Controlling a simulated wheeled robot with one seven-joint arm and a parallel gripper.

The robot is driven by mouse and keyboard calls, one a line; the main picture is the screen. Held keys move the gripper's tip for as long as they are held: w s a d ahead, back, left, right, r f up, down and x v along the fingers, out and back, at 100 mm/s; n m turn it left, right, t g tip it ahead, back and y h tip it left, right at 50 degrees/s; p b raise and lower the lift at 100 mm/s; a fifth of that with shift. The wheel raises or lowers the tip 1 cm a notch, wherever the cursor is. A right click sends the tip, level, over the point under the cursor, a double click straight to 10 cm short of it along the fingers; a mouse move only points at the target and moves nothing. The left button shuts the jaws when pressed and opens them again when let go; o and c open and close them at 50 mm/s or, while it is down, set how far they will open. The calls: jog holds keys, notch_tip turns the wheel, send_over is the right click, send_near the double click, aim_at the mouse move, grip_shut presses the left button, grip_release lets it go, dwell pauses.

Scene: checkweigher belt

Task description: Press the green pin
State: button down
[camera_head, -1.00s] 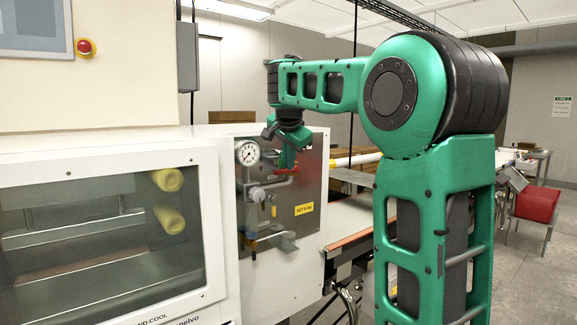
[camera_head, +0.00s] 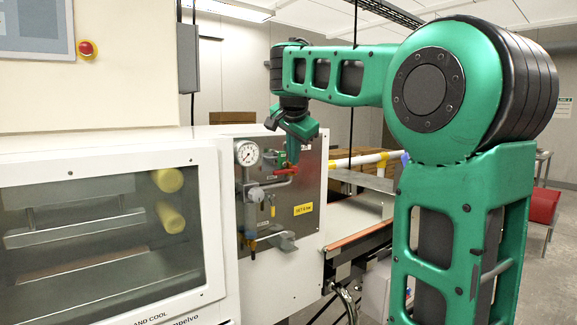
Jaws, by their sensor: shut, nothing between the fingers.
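I cannot make out a separate green pin; the green that shows at the steel panel (camera_head: 312,236) belongs to my arm and gripper, or cannot be told apart from them. My gripper (camera_head: 292,160) points down in front of the upper part of the panel, its fingers shut and empty. Its tip is just above a red lever (camera_head: 285,171) in the picture. Whether it touches anything there I cannot tell. The gripper covers part of the panel behind it.
A pressure gauge (camera_head: 247,153), pipes and a yellow-handled valve (camera_head: 251,244) are left of my gripper. A yellow label (camera_head: 303,209) is below right. A windowed white cabinet (camera_head: 212,270) stands left, a conveyor belt (camera_head: 352,222) right. A red stop button (camera_head: 87,49) is upper left.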

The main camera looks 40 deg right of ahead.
jog(key=v, duration=0.6)
jog(key=shift+f, duration=0.1)
dwell(0.3)
jog(key=s+a+f+n+g+y, duration=0.2)
jog(key=s+f+n, duration=0.3)
jog(key=s+f, duration=1.1)
jog(key=s+a+f+n+g+y, duration=0.2)
jog(key=s+a+f+n+g, duration=0.2)
jog(key=s+f, duration=1.3)
notch_tip(320, 180, down, 3)
jog(key=shift+s+n+y, duration=0.3)
jog(key=shift+n+y, duration=0.1)
jog(key=shift+w+a, duration=0.1)
jog(key=shift+w+f, duration=0.2)
jog(key=shift+w, duration=0.35)
